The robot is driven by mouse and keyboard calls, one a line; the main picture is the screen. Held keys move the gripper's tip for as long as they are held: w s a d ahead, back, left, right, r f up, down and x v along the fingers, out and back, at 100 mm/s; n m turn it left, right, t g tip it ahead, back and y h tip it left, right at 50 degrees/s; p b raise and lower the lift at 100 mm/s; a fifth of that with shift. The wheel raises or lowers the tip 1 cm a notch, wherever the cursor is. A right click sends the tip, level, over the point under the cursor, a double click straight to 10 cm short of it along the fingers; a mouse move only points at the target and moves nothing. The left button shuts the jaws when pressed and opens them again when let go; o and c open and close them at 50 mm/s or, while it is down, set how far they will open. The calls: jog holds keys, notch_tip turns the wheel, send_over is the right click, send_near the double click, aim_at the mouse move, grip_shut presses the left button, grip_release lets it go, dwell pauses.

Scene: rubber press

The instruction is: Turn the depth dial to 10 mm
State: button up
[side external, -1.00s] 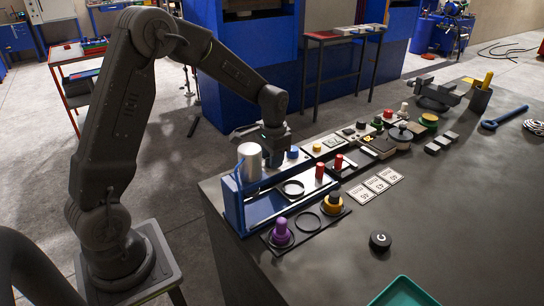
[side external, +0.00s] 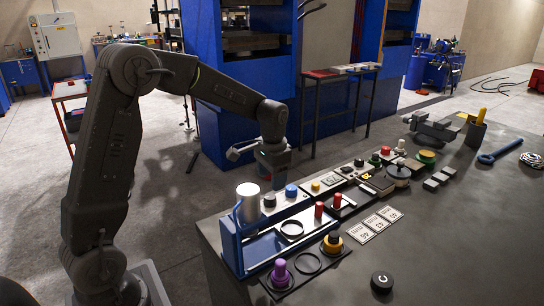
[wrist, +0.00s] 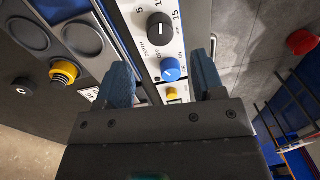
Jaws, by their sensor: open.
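The depth dial is a black knob (wrist: 159,30) with a white line, on a white panel marked DEPTH, with 5 and 15 printed beside it. I cannot tell exactly which value the line points at. In the side external view the black knob (side external: 269,201) stands on the panel behind the blue frame, next to a blue knob (side external: 291,190). My gripper (wrist: 162,62) is open and empty. In the wrist view its fingers lie either side of the blue knob (wrist: 171,69), with the dial ahead. In the side external view my gripper (side external: 273,176) appears above and behind the panel.
A metal cylinder (side external: 248,203) stands left of the dial on the blue frame (side external: 231,247). A yellow button (wrist: 172,92) sits beyond the blue knob. Red pegs (side external: 319,209), white label cards (side external: 375,222) and a black cap marked C (side external: 381,282) are on the bench.

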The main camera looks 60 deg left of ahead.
aim_at(272, 198)
notch_tip(272, 198, up, 7)
jog(key=shift+d, duration=0.25)
jog(key=shift+r, duration=0.15)
jog(key=s+d+r+t, duration=0.1)
jog(key=s+d, duration=0.2)
jog(key=s, duration=0.2)
jog(key=s+d+r+t, duration=0.1)
jog(key=s+d+r, duration=0.1)
jog(key=s, duration=0.3)
jog(key=s+d+r+t, duration=0.1)
jog(key=s+d+t, duration=0.1)
jog(key=s+d, duration=0.2)
jog(key=shift+s+d+r+n, duration=0.15)
jog(key=shift+s+r, duration=0.05)
jog(key=shift+s, duration=0.2)
jog(key=shift+s+d+r+n, duration=0.15)
jog(key=shift+s+r, duration=0.05)
jog(key=shift+s, duration=0.2)
jog(key=s+d+f+t, duration=0.1)
jog(key=s+d+f, duration=0.1)
jog(key=s, duration=0.4)
jog(key=shift+s+d+f+t+h, duration=0.2)
jog(key=shift+s+t+h, duration=0.1)
jog(key=shift+s, duration=0.05)
jog(key=shift+w, duration=0.1)
dwell(0.7)
